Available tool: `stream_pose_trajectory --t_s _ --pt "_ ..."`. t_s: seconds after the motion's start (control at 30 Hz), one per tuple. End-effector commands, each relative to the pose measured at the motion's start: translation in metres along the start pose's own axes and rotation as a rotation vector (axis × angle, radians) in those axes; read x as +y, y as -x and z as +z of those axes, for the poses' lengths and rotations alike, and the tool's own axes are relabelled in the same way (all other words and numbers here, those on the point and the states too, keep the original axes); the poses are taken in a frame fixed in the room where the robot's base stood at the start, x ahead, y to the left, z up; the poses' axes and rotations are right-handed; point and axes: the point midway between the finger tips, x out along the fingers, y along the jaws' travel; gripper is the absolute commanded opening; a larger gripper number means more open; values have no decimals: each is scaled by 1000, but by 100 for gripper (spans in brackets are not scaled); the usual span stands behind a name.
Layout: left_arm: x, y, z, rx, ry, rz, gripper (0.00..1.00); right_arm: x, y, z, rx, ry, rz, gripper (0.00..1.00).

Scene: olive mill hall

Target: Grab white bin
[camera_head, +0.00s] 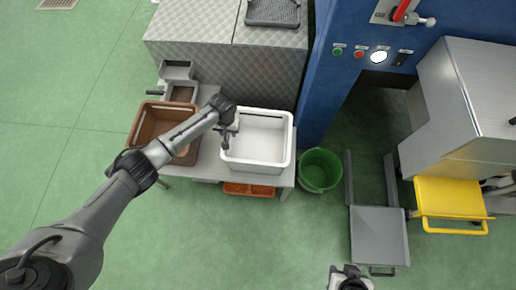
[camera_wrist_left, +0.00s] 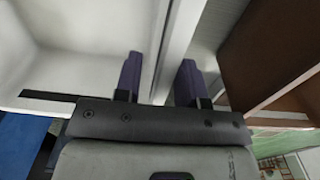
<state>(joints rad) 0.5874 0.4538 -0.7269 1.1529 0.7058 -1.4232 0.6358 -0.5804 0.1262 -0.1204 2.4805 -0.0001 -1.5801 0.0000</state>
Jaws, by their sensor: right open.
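The white bin (camera_head: 257,140) stands empty and upright on a low grey table in the head view. My left gripper (camera_head: 227,140) is at the bin's left wall. In the left wrist view, its two dark fingers (camera_wrist_left: 159,82) stand apart on either side of the white bin's wall (camera_wrist_left: 172,45), one inside the bin and one outside. A gap appears to show beside the wall, so the fingers look open around it. My right gripper (camera_head: 349,279) is at the bottom edge of the head view, open and far from the bin.
A brown crate (camera_head: 140,130) stands close to the bin's left. A green bucket (camera_head: 320,170) is on the floor at its right. Orange trays (camera_head: 249,189) lie below the table front. A blue machine (camera_head: 330,80) rises behind right; a grey cart (camera_head: 379,235) and yellow step (camera_head: 450,197) stand further right.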

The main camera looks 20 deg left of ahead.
Motion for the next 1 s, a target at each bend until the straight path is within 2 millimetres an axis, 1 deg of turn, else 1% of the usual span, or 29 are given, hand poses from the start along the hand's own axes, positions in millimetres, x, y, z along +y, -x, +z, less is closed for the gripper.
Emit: stream_pose_trajectory --t_s 0.03,0.23,0.33,0.53,0.9,1.0 --pt "0 -12 0 -1 0 -1 37 0 -10 3 0 0 0 43" --pt "-1 -36 -1 1 0 -1 37 -2 -28 9 -1 -2 -2 43" --pt "-1 -39 -1 1 0 -1 37 -2 -29 9 -1 -4 -3 43" --pt "-1 -38 -1 1 0 -1 37 -3 -28 8 0 -8 -6 43" --pt "0 -38 0 1 0 -1 1 -4 -27 8 0 -9 -7 43" --pt "0 -38 0 0 0 -1 0 -4 -27 8 0 -9 -7 43"
